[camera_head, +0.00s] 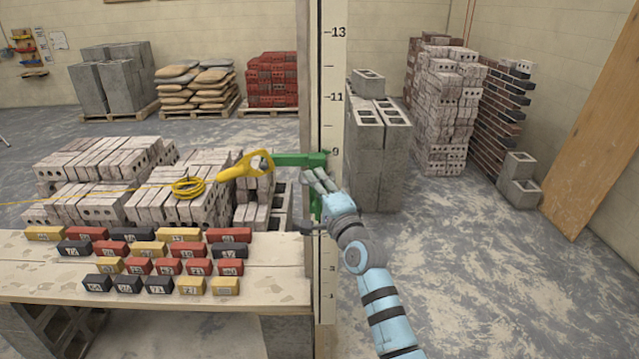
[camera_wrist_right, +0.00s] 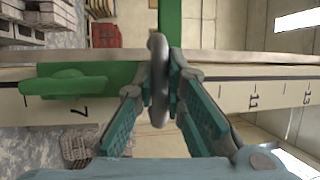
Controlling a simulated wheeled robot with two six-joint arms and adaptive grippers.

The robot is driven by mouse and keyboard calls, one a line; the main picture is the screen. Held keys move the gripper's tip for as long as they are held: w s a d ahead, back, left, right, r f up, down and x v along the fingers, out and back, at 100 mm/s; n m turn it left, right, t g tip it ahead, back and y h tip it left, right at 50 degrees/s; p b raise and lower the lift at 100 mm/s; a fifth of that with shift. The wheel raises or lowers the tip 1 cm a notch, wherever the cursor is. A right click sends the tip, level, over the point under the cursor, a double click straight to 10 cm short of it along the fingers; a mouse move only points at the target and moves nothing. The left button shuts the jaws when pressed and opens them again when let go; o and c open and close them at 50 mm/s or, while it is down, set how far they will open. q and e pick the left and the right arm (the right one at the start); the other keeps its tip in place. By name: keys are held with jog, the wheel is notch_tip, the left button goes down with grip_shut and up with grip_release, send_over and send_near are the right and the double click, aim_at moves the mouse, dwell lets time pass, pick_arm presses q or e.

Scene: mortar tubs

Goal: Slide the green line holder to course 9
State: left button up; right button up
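The green line holder (camera_head: 300,159) is on the upright pole with course numbers (camera_head: 331,90). Its green arm points left, about level with the 9 mark or slightly below it. A yellow line block (camera_head: 247,166) is at the arm's outer end. My right gripper (camera_head: 318,184) is at the holder, in front of the pole. In the right wrist view, its fingers (camera_wrist_right: 162,85) close from both sides on a grey round knob (camera_wrist_right: 158,60) at the holder. A green part of the holder (camera_wrist_right: 65,86) lies over the scale near 7. My left gripper is not in view.
A bench (camera_head: 270,285) with rows of numbered coloured blocks (camera_head: 158,262) stands left of the pole. Yellow line (camera_head: 188,188) is coiled over the pale brick stacks behind it. Grey blocks (camera_head: 378,150) stand behind right. The floor at the right is clear.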

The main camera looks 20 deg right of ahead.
jog(key=o, duration=0.4)
jog(key=v, duration=1.2)
